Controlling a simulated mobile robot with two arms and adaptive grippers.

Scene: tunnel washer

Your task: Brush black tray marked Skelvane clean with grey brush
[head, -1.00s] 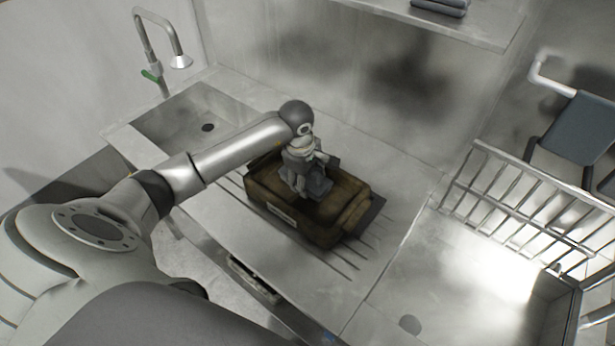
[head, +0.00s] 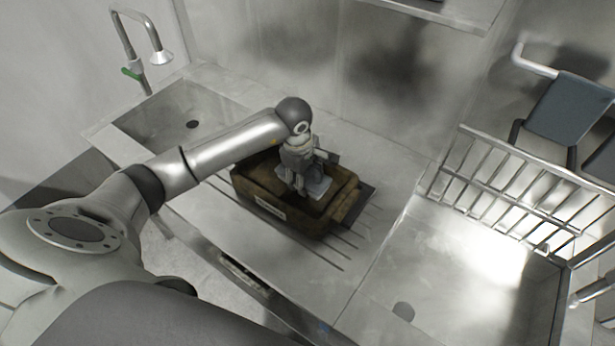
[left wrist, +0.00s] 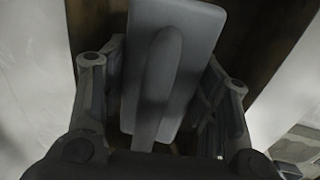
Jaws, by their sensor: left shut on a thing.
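The tray (head: 335,221) sits on the grooved steel drainboard in the head view, its inside and walls covered in brown grime. A pale label (head: 270,208) is on its near wall, too small to read. My left gripper (head: 305,184) is over the tray, shut on the grey brush (head: 318,188), which is low within the tray's outline. In the left wrist view the brush (left wrist: 180,70) shows as a grey block with a rounded handle between my fingers, the brown tray surface (left wrist: 262,35) behind it. Whether the bristles touch the tray is hidden. My right gripper is out of view.
A sink basin (head: 180,118) with a tap (head: 160,57) lies to the left of the drainboard. A metal rack (head: 505,190) and a lower steel basin stand at the right, with a blue-grey seat (head: 568,108) behind. A shelf (head: 450,10) hangs above.

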